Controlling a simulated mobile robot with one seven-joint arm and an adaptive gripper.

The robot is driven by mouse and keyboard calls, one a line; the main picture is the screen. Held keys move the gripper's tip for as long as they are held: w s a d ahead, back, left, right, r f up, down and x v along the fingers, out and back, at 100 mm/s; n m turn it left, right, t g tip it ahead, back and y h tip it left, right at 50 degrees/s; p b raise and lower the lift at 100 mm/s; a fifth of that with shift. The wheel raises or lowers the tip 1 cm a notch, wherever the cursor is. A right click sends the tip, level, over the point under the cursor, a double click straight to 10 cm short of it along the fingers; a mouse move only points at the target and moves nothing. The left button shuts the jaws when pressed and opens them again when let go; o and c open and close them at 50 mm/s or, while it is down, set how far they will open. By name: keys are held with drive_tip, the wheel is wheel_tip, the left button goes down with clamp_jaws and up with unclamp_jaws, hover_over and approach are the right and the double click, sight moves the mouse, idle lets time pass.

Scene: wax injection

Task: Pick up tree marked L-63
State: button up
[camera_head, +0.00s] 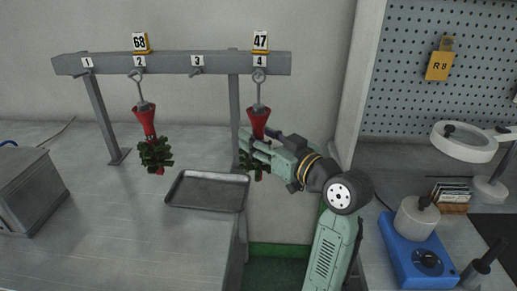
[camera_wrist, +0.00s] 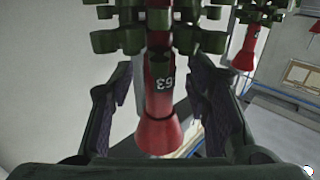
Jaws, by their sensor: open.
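A wax tree with a red cone and stem and dark green pieces (camera_head: 259,121) hangs from hook 4 of the grey rack. In the wrist view its red stem (camera_wrist: 158,88) carries white digits that look like 63, seen inverted. I cannot make out a letter before them. My gripper (camera_head: 247,144) is at this tree and partly hides its lower part. In the wrist view my gripper (camera_wrist: 163,100) is open, with one finger on each side of the red stem. I see no clear contact. A second red and green tree (camera_head: 145,122) hangs from hook 2; its marking is not readable.
The grey rack (camera_head: 190,64) has numbered hooks; 1 and 3 are empty. Tags 68 (camera_head: 139,42) and 47 (camera_head: 260,41) stand above hooks 2 and 4. A grey tray (camera_head: 208,206) lies below. A blue device (camera_head: 418,255) and a ring lamp (camera_head: 464,145) stand at right.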

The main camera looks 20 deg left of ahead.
drive_tip(key=shift+w+a, duration=0.1)
clamp_jaws()
idle(0.5)
